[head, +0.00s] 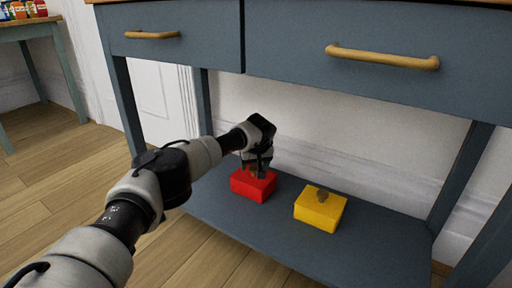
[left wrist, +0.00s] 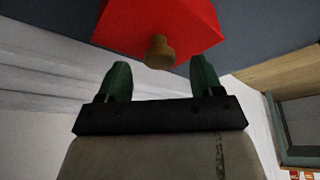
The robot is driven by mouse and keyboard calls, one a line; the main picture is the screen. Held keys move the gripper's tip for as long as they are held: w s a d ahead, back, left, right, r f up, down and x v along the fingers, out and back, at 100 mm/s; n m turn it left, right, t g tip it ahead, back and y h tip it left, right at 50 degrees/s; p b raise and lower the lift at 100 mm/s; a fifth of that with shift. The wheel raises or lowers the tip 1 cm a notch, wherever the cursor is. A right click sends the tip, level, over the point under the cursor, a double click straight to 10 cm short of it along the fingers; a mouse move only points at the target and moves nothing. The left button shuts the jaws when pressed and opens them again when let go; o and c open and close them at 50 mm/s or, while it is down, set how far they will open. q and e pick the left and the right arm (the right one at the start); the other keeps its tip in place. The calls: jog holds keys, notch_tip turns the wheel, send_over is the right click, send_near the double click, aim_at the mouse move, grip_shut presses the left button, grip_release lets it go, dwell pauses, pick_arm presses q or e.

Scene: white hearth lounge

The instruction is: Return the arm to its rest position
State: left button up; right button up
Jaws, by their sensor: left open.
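My left arm reaches in from the left in the head view, and its gripper (head: 258,166) is over the red box (head: 254,188) on the lower shelf of the blue-grey table. In the left wrist view my left gripper (left wrist: 160,80) has its two dark fingers spread apart. The red box also shows there (left wrist: 195,22), with a wooden knob (left wrist: 160,52) between and just beyond the fingertips. The fingers hold nothing that I can see. My right gripper is not in view.
A yellow box (head: 320,210) with a knob sits right of the red one on the shelf (head: 365,245). Drawers with wooden handles (head: 382,58) overhang the shelf. Table legs (head: 128,105) flank the opening. Another table (head: 42,28) stands far left; open floor lies between.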

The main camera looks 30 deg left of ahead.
pick_arm(q)
jog(key=p+v, duration=0.5)
jog(key=v, duration=0.3)
